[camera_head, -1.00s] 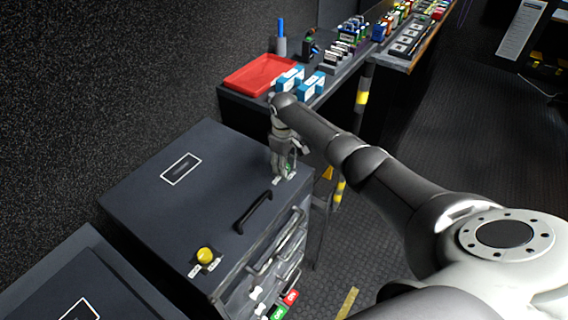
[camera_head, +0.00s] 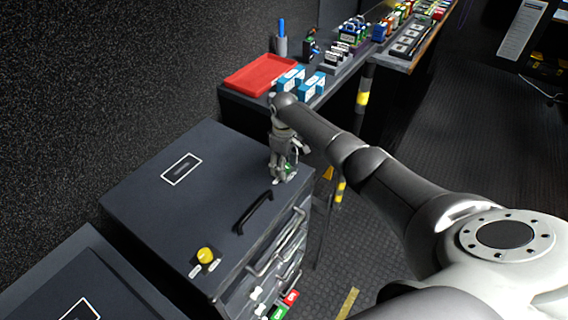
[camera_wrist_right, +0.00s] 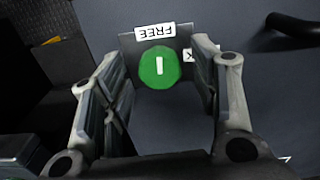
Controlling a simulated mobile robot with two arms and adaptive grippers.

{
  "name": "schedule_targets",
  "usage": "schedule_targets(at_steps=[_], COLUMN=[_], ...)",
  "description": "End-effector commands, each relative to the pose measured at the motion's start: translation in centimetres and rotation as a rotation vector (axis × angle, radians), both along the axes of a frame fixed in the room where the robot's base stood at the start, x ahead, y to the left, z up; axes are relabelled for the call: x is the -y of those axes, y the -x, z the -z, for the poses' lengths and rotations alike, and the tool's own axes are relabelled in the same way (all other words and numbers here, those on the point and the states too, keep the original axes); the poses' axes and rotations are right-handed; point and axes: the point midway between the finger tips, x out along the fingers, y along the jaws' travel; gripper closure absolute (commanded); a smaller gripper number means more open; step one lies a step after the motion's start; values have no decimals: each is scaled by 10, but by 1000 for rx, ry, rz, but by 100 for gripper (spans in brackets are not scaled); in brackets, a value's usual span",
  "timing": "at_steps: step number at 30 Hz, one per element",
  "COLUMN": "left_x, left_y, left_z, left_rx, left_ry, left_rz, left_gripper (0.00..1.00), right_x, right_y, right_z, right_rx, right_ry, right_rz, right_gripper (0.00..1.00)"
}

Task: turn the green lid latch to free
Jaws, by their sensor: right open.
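The green lid latch (camera_wrist_right: 158,68) is a round knob with a short white mark, on a dark plate of the case lid. A white FREE label (camera_wrist_right: 155,31) sits beside it, upside down in the right wrist view. A second label (camera_wrist_right: 188,55) is mostly hidden behind a finger. My right gripper (camera_wrist_right: 158,75) is open, with one finger on each side of the latch; dark gaps show between fingers and knob. In the head view my right gripper (camera_head: 281,172) points down at the lid's far right corner and largely covers the green latch (camera_head: 292,163). My left gripper is out of view.
The dark case lid (camera_head: 150,205) carries a black handle (camera_head: 254,212) and a yellow knob (camera_head: 205,254) with labels. Metal handles (camera_head: 275,255) line its front. A bench behind holds a red tray (camera_head: 260,75) and blue-and-white boxes (camera_head: 290,78).

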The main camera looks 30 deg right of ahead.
Motion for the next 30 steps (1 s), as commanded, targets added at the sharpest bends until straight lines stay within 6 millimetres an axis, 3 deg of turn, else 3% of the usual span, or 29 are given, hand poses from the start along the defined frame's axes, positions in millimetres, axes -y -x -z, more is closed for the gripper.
schedule_targets(at_steps=[8,21,30], left_x=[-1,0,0], left_y=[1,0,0], left_z=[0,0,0], left_rx=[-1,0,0], left_ry=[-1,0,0], left_rz=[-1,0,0], left_gripper=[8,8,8], right_x=[0,0,0], right_y=[-1,-1,0], right_z=[-16,-103,-120], right_rx=[2,3,0], right_ry=[0,0,0], right_rz=[-2,0,0], right_gripper=[45,45,45])
